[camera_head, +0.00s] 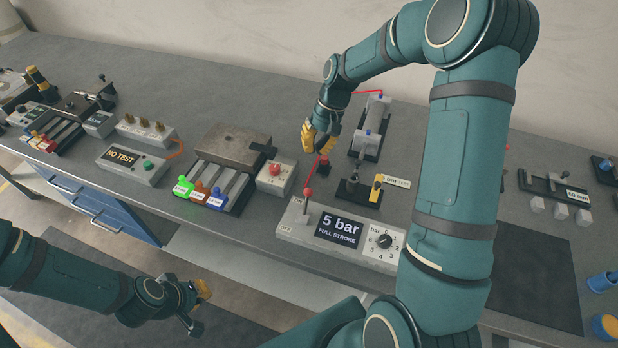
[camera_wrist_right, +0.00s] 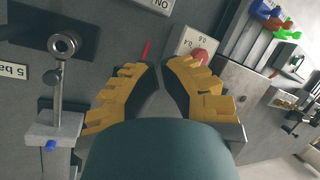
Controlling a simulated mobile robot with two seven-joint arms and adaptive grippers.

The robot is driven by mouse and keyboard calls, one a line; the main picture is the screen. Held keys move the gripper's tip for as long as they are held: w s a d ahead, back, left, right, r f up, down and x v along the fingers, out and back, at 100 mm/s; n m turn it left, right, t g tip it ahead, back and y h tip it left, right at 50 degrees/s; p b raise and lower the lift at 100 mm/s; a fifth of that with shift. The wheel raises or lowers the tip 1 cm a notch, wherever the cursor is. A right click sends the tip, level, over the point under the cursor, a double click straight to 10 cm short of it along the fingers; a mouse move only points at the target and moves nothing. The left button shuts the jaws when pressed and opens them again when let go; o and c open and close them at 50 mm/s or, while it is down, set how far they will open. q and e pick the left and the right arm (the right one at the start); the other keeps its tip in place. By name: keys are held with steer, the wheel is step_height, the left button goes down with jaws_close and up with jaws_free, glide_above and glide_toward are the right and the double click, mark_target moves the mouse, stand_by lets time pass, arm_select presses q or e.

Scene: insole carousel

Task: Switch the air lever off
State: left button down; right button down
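The upside-down "ON" label (camera_wrist_right: 160,4) shows at the top of the right wrist view; the lever itself is outside that view. My right gripper (camera_head: 316,150) hangs above the bench, behind the lever and apart from it. Its yellow-padded fingers are spread and empty in the right wrist view (camera_wrist_right: 161,68). My left gripper (camera_head: 200,296) is low in front of the bench; its finger gap is unclear.
A pressure dial (camera_head: 385,241) sits on the panel's right. A cylinder fixture (camera_head: 371,128) and a small clamp stand (camera_head: 350,188) are close to my right gripper. A red line runs behind the lever.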

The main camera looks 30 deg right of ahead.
mark_target(306, 202)
steer(key=x, duration=1)
steer(key=shift+f, duration=0.3)
steer(key=s+r, duration=0.2)
steer(key=s, duration=0.1)
steer(key=shift+a+r, duration=0.1)
steer(key=shift+s, duration=0.2)
arm_select(q)
steer(key=shift+r, duration=0.1)
steer(key=shift+a, duration=0.1)
arm_select(e)
steer(key=shift+r, duration=0.1)
